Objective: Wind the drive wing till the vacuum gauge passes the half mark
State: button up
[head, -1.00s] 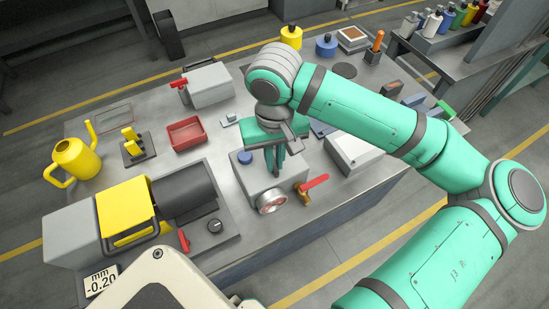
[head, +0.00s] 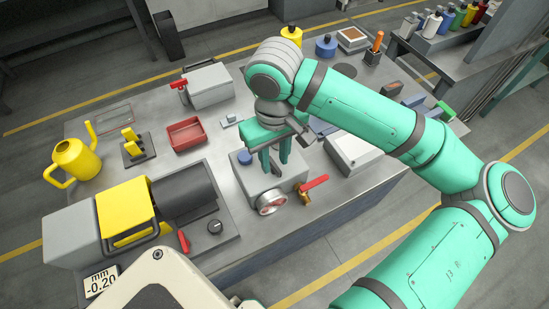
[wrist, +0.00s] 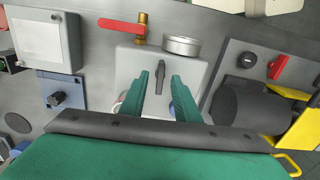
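The grey pump box (head: 290,187) stands near the bench's front edge. It also shows in the wrist view (wrist: 130,65). A dark upright wing (wrist: 160,75) is on its top and lies between my gripper's fingers in the wrist view. In the head view the fingers and box leave the wing unclear. My gripper (head: 275,165) is open and points down over the box top, with visible gaps beside the wing. The round gauge (head: 270,204) is on the box's front, and its needle is too small to read. In the wrist view only the gauge's metal rim (wrist: 181,45) shows.
A red-lever brass valve (head: 305,194) sits right of the gauge, and a blue cap (head: 245,157) is on the box's left. A motor unit (head: 190,192) stands left. A white box (head: 352,150) is right. A display (head: 101,283) reads mm -0.20.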

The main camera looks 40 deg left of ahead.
jog(key=shift+r, duration=0.5)
jog(key=shift+r, duration=0.1)
jog(key=shift+r, duration=2.9)
